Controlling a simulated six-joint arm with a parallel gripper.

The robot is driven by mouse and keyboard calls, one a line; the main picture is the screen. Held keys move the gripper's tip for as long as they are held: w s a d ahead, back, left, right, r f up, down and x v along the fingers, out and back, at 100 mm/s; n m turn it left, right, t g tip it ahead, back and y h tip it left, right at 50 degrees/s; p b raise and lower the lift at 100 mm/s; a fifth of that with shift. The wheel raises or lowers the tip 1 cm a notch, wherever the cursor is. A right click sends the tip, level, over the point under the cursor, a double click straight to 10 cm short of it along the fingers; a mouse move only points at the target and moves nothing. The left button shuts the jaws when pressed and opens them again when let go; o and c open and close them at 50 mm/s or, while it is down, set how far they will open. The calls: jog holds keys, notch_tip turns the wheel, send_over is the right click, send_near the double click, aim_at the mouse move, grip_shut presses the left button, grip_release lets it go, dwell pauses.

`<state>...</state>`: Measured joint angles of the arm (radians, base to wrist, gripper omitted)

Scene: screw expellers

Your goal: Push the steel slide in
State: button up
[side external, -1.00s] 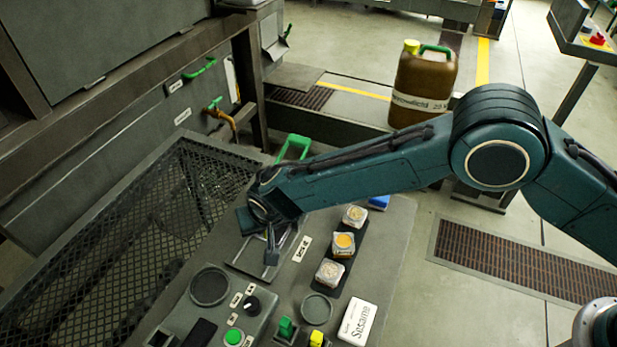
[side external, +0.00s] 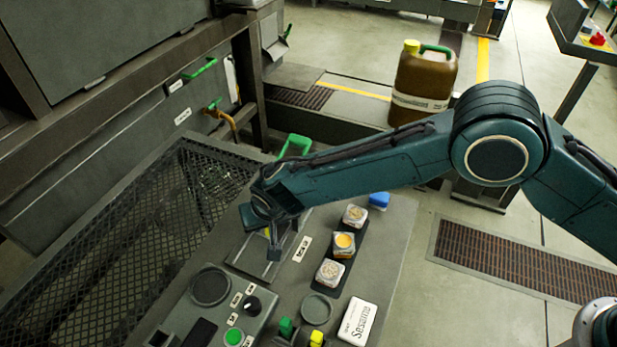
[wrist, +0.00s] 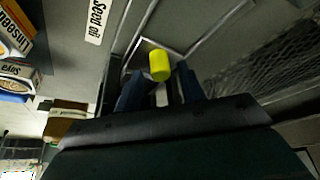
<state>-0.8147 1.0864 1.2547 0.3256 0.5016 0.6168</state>
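A yellow knob (wrist: 160,66) stands at the steel-edged slide area (wrist: 178,48) in the wrist view. My gripper (wrist: 162,72) is open, with one dark finger on each side of the knob and a gap showing between them. In the side view my gripper (side external: 272,246) points down over the panel at the pale metal outline of the slide (side external: 240,266). Only a speck of yellow shows there behind the fingers. Whether the fingers touch the knob is hidden, as is most of the slide.
A row of sample boxes (side external: 343,243) and a white Sesame box (side external: 357,321) lie right of my gripper. A control box with a green button (side external: 233,337) is in front. Black mesh (side external: 150,230) lies to the left. A green handle (side external: 294,146) rises behind.

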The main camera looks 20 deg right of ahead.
jog(key=shift+s+a+r, duration=0.15)
jog(key=shift+s+a, duration=0.95)
jog(key=shift+s, duration=0.05)
jog(key=v, duration=1.3)
jog(key=n+t+y, duration=0.3)
jog(key=n+y, duration=0.1)
jog(key=n, duration=0.2)
send_near(265, 235)
jog(key=shift+y, duration=0.3)
jog(key=x, duration=0.2)
jog(key=a+x, duration=0.1)
jog(key=x, duration=0.3)
jog(key=shift+a+r, duration=0.15)
jog(key=shift+r, duration=0.15)
jog(key=s+a, duration=0.2)
jog(key=a, duration=0.1)
jog(key=shift+f, duration=0.3)
jog(key=v, duration=1.4)
jog(key=shift+s+a, duration=0.25)
